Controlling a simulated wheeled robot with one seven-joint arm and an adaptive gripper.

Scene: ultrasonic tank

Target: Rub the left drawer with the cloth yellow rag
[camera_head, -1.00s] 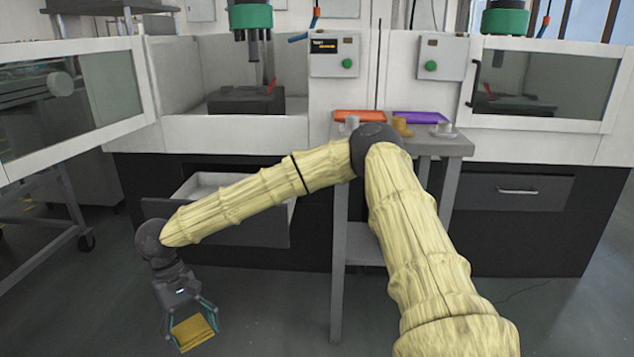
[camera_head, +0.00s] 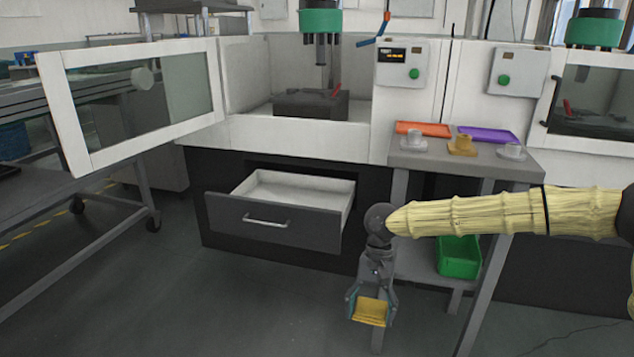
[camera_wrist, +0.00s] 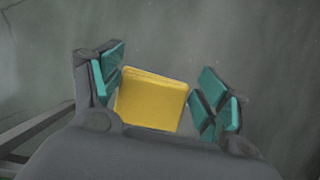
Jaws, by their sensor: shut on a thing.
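The left drawer (camera_head: 275,222) is dark grey with a silver handle and a white inside. It is pulled open under the left machine in the head view. My gripper (camera_head: 369,313) is shut on the yellow rag (camera_head: 370,311), to the right of the drawer and lower than it, apart from it. In the wrist view the yellow rag (camera_wrist: 152,99) shows as a flat folded piece between the teal finger pads of my gripper (camera_wrist: 160,100). The drawer does not show in the wrist view.
A grey side table (camera_head: 480,160) stands right of the drawer, with an orange tray (camera_head: 423,129), a purple tray (camera_head: 487,134) and small fittings on top. A green bin (camera_head: 459,257) sits on its lower shelf. The floor before the drawer is clear.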

